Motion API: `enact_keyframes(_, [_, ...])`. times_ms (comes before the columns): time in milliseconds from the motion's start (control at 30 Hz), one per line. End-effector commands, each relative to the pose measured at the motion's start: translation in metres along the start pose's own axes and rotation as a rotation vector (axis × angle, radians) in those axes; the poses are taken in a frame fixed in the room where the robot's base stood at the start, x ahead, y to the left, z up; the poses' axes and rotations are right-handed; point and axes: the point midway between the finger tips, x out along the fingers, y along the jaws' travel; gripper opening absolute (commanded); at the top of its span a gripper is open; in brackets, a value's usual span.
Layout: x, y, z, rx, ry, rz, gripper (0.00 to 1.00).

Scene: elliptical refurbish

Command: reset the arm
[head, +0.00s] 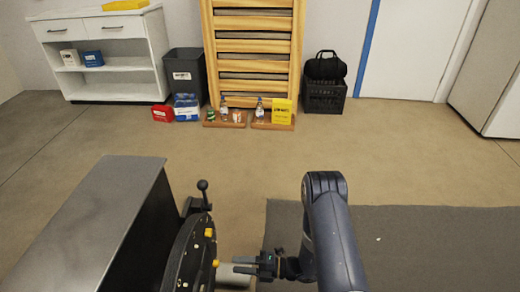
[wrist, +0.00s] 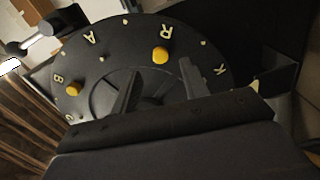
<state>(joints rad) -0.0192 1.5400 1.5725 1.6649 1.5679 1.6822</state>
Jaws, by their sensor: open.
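My arm (head: 333,235) reaches down in the lower middle of the head view. My gripper (head: 243,264) points left there, close to a dark round disc (head: 187,257) with yellow knobs. In the wrist view my gripper (wrist: 160,68) is open, its two dark fingers apart with nothing seen held between them. The disc (wrist: 112,62) fills the view beyond the fingers. It bears pale letters, a yellow knob (wrist: 160,55) near the fingertips and another yellow knob (wrist: 72,89) at the left. I cannot tell whether a finger touches the disc.
A dark box-shaped body (head: 95,220) stands left of the disc, with a black ball-topped lever (head: 203,190) near it. A grey mat (head: 430,245) lies at right. Open floor (head: 300,165) stretches to trays (head: 262,124), a bin (head: 185,72) and a white shelf (head: 105,60) at the back.

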Motion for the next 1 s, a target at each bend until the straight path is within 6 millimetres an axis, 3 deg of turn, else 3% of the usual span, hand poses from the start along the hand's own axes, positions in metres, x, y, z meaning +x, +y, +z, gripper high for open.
enact_keyframes(200, [0.035, -0.002, -0.001, -0.001, 0.004, 0.000, 0.43])
enact_keyframes(433, [0.056, -0.001, -0.001, 0.000, 0.002, 0.000, 0.43])
enact_keyframes(1000, [0.046, 0.001, 0.001, 0.002, -0.003, 0.000, 0.43])
